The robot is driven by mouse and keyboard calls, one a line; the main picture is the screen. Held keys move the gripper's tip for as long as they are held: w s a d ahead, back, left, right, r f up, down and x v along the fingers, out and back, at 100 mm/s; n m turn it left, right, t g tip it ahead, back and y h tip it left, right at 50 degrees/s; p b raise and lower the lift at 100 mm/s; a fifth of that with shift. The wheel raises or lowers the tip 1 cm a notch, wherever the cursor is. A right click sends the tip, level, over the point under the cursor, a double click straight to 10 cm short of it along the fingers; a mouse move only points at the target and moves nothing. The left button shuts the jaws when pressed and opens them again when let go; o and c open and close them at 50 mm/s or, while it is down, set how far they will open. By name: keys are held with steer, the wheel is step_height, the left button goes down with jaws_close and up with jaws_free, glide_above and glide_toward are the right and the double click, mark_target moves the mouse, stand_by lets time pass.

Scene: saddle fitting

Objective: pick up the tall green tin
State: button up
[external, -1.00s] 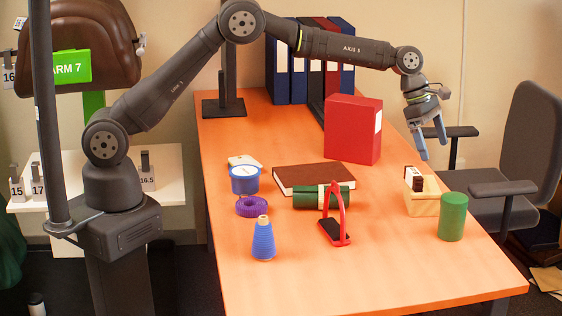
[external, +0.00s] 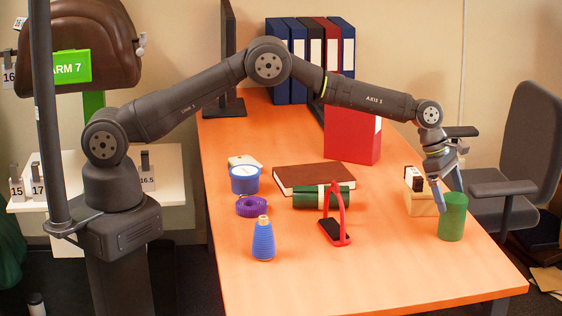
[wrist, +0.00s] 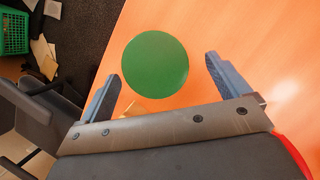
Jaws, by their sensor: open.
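The tall green tin (external: 452,220) stands upright on the orange table near its right edge. In the wrist view its round green top (wrist: 155,66) lies ahead of and between my two blue fingers. My gripper (external: 449,197) is open, pointing down, with its fingertips around the height of the tin's top in the external view. In the wrist view my gripper (wrist: 160,78) has a finger on either side of the tin's top, with a gap on both sides. I cannot tell whether the fingertips are below the rim.
A light wooden box (external: 420,202) with a dark-and-white item (external: 413,179) stands just behind the tin. A red-framed stand (external: 335,225), a dark green roll (external: 312,197) and a blue cone spool (external: 263,240) are further left. The front of the table is clear.

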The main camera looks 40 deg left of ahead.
mark_target(452, 217)
steer(key=shift+x, duration=1.75)
steer(key=shift+w+d, duration=0.1)
steer(key=shift+w, duration=0.1)
steer(key=shift+r, duration=0.1)
steer(key=c, duration=1.2)
steer(key=shift+c, duration=0.2)
steer(key=shift+r, duration=0.1)
